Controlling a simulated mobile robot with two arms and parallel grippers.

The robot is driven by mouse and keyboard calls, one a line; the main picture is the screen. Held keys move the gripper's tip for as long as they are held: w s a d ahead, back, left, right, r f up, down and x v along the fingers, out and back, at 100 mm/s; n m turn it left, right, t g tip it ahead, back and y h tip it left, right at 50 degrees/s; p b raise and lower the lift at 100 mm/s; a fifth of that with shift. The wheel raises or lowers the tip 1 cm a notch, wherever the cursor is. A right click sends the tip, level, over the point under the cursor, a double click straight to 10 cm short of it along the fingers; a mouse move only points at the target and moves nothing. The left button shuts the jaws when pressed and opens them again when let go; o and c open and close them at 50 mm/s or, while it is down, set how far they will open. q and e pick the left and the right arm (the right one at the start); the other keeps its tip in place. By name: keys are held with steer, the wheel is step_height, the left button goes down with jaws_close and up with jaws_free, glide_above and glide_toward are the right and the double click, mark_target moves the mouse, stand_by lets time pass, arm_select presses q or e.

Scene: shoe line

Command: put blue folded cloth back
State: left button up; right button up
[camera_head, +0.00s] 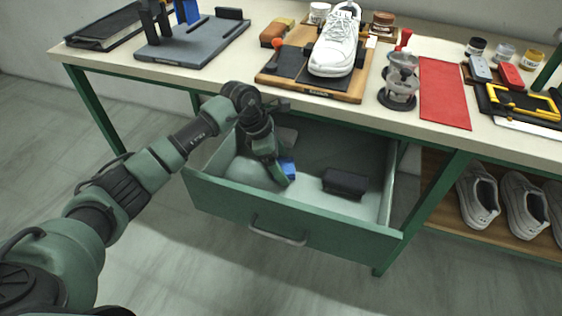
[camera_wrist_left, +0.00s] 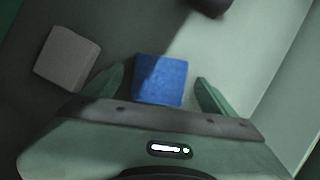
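The blue folded cloth (camera_head: 288,165) lies in the open green drawer (camera_head: 300,220), partly hidden by my left gripper (camera_head: 276,170) in the head view. In the left wrist view the cloth (camera_wrist_left: 160,80) is a small blue block between the two fingers of my left gripper (camera_wrist_left: 155,95). The fingers are apart, with a gap showing on each side of the cloth. I cannot tell whether the cloth rests on the drawer floor. My right gripper is not in view.
A dark block (camera_head: 345,183) lies to the right in the drawer. A grey block (camera_wrist_left: 67,57) lies beside the left finger. The drawer walls surround the gripper. Above, the table holds a white shoe (camera_head: 335,45) on a wooden board and a red mat (camera_head: 444,92).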

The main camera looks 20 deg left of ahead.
arm_select(q)
steer(key=shift+r, duration=0.1)
steer(key=v, duration=1.2)
steer(key=shift+p, duration=0.45)
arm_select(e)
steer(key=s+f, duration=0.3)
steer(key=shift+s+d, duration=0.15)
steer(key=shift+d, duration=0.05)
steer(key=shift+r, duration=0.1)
